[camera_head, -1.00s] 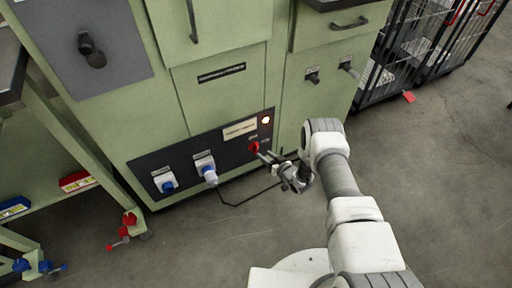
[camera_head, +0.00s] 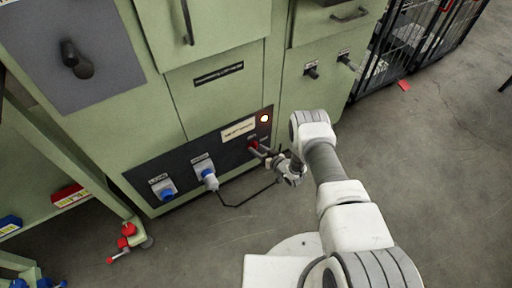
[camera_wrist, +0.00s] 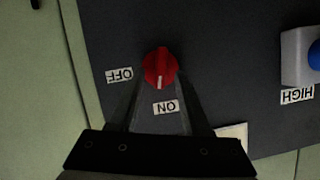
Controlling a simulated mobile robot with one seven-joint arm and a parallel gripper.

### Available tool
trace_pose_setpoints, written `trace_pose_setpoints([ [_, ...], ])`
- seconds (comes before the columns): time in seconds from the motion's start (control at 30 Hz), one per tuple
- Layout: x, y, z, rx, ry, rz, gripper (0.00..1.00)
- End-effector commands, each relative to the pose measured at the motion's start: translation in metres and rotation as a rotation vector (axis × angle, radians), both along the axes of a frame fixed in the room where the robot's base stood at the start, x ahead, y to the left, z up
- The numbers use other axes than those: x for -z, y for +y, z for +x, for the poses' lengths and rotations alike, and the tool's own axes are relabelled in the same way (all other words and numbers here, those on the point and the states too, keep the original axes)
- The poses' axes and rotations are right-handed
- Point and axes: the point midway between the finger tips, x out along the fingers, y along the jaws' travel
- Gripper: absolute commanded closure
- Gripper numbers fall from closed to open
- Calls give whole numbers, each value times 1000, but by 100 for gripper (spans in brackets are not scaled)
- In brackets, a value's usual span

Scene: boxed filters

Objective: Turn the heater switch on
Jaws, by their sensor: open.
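The heater switch is a red rotary knob (camera_wrist: 160,66) on a dark panel. In the wrist view its white mark points down at the ON label (camera_wrist: 166,107), not at the OFF label (camera_wrist: 119,75) on its left. My gripper (camera_wrist: 160,84) is open, with one finger on each side of the knob; contact is hard to tell. In the head view the knob (camera_head: 253,144) is partly hidden by my gripper (camera_head: 262,151), which reaches the panel from the right. A pale lamp (camera_head: 264,118) above the knob is lit.
Two sockets with blue parts (camera_head: 163,188) sit left on the panel, a plug and dark cable (camera_head: 240,203) among them. A green workbench (camera_head: 50,160) stands left. Black wire cages (camera_head: 400,45) stand at the back right.

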Motion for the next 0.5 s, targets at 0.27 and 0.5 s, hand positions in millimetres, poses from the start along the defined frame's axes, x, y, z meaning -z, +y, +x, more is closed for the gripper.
trace_pose_setpoints([
  [0.27, 1, -1, -1, 0, 0, 0, 52],
  [0.5, 1, -1, -1, 0, 0, 0, 72],
])
